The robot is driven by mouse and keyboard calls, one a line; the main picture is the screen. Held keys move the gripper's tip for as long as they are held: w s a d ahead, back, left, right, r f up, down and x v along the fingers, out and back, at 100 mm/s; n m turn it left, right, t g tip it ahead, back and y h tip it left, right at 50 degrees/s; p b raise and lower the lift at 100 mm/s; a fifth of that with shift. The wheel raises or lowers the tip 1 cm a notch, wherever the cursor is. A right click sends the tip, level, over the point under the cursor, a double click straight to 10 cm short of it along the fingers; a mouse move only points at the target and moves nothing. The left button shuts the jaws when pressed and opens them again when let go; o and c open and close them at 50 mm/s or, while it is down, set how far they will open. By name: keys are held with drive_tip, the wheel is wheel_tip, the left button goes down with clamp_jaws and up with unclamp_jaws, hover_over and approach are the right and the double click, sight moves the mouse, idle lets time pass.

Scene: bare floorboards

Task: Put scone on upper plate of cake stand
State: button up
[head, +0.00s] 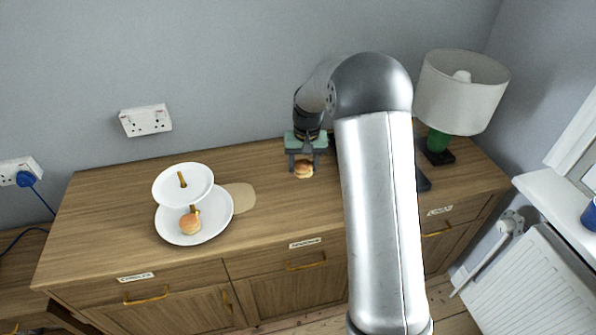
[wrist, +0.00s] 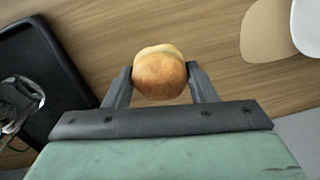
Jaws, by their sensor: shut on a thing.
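A golden-brown scone (wrist: 160,74) is between the two fingers of my gripper (wrist: 161,85), which is shut on it. In the head view the scone (head: 303,170) shows below my gripper (head: 304,166), over the sideboard top; whether it still touches the wood I cannot tell. The white two-tier cake stand is to the left. Its upper plate (head: 170,188) is empty around a brown central post. Its lower plate (head: 215,228) bears another scone (head: 190,224) near the front.
A beige round mat (head: 241,197) lies just right of the stand. A green lamp with a white shade (head: 462,92) stands at the right end. A dark tray (wrist: 40,75) lies beside my gripper. The wood between mat and gripper is clear.

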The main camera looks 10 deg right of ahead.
drive_tip(key=p, duration=0.1)
hover_over(299, 183)
wheel_tip(299, 183, down, 6)
drive_tip(key=shift+d+r, duration=0.1)
drive_tip(key=shift+d, duration=0.05)
drive_tip(key=shift+f+p, duration=0.3)
drive_tip(key=shift+f, duration=1.2)
drive_tip(key=shift+f, duration=0.1)
drive_tip(key=shift+f, duration=0.15)
drive_tip(key=o, duration=1)
drive_tip(key=shift+o, duration=0.2)
